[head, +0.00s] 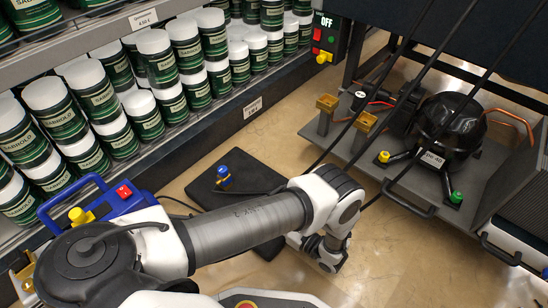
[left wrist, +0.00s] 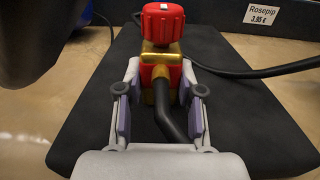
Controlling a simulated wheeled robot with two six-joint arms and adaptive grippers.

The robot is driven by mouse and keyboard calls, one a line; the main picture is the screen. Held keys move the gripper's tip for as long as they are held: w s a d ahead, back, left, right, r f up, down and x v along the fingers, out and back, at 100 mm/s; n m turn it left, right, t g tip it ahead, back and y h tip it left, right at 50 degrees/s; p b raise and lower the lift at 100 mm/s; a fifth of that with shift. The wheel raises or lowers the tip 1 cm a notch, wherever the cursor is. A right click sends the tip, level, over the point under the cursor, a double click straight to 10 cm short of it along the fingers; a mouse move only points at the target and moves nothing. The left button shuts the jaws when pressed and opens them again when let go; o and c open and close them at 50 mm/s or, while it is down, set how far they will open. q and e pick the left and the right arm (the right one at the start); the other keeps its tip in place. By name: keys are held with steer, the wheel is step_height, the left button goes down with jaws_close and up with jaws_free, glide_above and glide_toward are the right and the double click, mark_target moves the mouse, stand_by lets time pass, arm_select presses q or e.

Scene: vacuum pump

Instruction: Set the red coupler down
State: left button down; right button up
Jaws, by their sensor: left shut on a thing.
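The red coupler (left wrist: 162,22) has a red knob on a brass body, with a black hose running from it toward my wrist. My left gripper (left wrist: 160,74) is shut on its brass body, one finger on each side. The coupler is upright in the left wrist view, over the black mat (left wrist: 240,110); whether it touches the mat I cannot tell. In the head view my arm hides the coupler and the fingers. The black mat (head: 258,167) lies on the floor there, partly behind my arm. My right gripper is not in view.
A blue coupler (head: 223,177) sits on the mat. Shelves of green cans (head: 102,92) stand at the left.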

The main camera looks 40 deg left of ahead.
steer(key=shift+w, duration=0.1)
arm_select(q)
steer(key=c, duration=0.7)
jaws_free()
steer(key=shift+f, duration=0.1)
steer(key=shift+d, duration=0.15)
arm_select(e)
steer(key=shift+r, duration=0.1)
arm_select(q)
steer(key=d+p, duration=0.1)
steer(key=d, duration=0.1)
steer(key=d+p, duration=0.1)
steer(key=d, duration=0.2)
steer(key=shift+s+r, duration=0.15)
steer(key=shift+r, duration=0.05)
steer(key=shift+d+r+p, duration=0.1)
steer(key=shift+d+p, duration=0.7)
steer(key=shift+p, duration=0.35)
steer(key=shift+d, duration=0.25)
steer(key=shift+f, duration=0.2)
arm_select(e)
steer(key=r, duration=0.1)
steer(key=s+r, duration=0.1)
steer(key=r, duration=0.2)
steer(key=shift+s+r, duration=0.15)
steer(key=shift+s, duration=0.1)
